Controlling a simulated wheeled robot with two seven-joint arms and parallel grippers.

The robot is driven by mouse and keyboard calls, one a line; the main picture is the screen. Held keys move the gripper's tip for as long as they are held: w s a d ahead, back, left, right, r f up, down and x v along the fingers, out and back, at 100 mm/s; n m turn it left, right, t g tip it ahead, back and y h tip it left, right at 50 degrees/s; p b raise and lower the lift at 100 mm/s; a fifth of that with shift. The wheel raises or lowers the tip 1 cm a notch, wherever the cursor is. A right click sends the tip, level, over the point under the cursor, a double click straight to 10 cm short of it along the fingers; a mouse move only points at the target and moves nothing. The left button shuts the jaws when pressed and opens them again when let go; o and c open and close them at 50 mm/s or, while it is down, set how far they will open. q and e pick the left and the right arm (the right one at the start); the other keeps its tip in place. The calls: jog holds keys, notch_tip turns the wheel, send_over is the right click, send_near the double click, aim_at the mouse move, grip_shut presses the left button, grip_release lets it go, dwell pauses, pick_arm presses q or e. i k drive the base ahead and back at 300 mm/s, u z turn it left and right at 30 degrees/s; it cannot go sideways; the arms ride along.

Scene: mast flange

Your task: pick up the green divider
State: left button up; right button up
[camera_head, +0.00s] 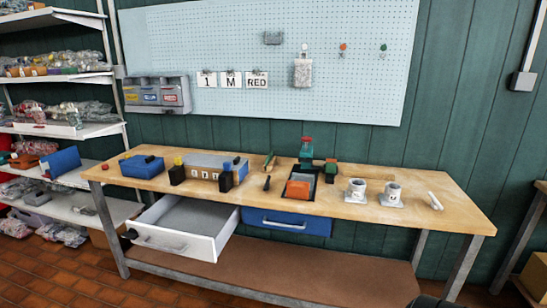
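A slim green item (269,160), which looks like the green divider, lies on the wooden workbench top (410,185) near its middle. It is just left of a dark tray (317,187). It is small here and its exact shape is hard to tell. A teal-green piece with a red top (306,150) stands at the back of the tray. Neither of my grippers can be made out in this view, and nothing is seen touching the green item.
An orange block (298,189) sits in the tray. A grey-blue box (215,167) stands to the left, two metal flanged cylinders (356,191) to the right. A white drawer (185,228) is pulled out at front left; a blue drawer (286,223) is closed. A pegboard (230,50) hangs behind.

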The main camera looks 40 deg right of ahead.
aim_at(268, 158)
jog(key=z, duration=0.45)
jog(key=i, duration=0.8)
jog(key=z, duration=1.45)
jog(key=i, duration=0.65)
jog(key=z, duration=0.7)
